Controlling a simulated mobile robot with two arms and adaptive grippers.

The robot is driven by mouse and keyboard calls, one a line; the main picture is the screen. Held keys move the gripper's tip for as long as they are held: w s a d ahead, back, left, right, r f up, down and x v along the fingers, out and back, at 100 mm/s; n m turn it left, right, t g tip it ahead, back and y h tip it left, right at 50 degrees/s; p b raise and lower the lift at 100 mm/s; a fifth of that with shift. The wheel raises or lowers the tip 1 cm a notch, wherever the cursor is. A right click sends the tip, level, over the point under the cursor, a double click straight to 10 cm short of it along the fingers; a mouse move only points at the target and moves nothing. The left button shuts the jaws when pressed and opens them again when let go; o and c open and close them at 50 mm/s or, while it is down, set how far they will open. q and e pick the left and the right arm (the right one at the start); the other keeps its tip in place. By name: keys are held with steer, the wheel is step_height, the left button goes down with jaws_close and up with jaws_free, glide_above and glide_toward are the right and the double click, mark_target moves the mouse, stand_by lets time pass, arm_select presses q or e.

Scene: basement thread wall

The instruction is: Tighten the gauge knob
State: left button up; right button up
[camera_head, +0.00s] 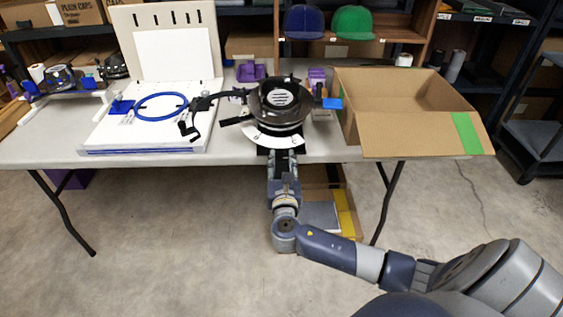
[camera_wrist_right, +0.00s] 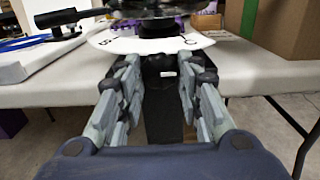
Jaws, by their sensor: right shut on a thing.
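The black round cap-hoop device (camera_head: 281,98) stands at the table's front edge, with a white curved gauge plate (camera_head: 272,138) at its front. The gauge plate also shows at the top of the right wrist view (camera_wrist_right: 112,42). Below it, the black gauge knob (camera_wrist_right: 160,67) sits between the fingers of my right gripper (camera_wrist_right: 158,82). The right gripper (camera_head: 283,160) is shut on the knob from the front, and the fingers hide its sides. In the head view the knob is hidden. My left gripper is not in view.
The white table (camera_head: 235,150) holds a white board with a blue hoop (camera_head: 161,107) at left and an open cardboard box (camera_head: 420,130) at right. Purple items (camera_head: 250,71) stand behind the device. Blue and green caps (camera_head: 352,22) are on the shelf behind.

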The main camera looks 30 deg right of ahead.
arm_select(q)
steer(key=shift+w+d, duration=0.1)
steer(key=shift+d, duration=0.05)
arm_select(e)
steer(key=shift+d+m, duration=0.1)
steer(key=shift+m, duration=0.2)
steer(key=m, duration=0.2)
steer(key=shift+m+b, duration=0.3)
steer(key=m+b, duration=0.2)
steer(key=m, duration=0.5)
steer(key=m+b, duration=0.3)
steer(key=m, duration=0.3)
steer(key=shift+r, duration=0.1)
steer(key=shift+m+b, duration=0.35)
steer(key=shift+m, duration=0.45)
steer(key=o, duration=1.1)
steer(key=shift+c, duration=0.2)
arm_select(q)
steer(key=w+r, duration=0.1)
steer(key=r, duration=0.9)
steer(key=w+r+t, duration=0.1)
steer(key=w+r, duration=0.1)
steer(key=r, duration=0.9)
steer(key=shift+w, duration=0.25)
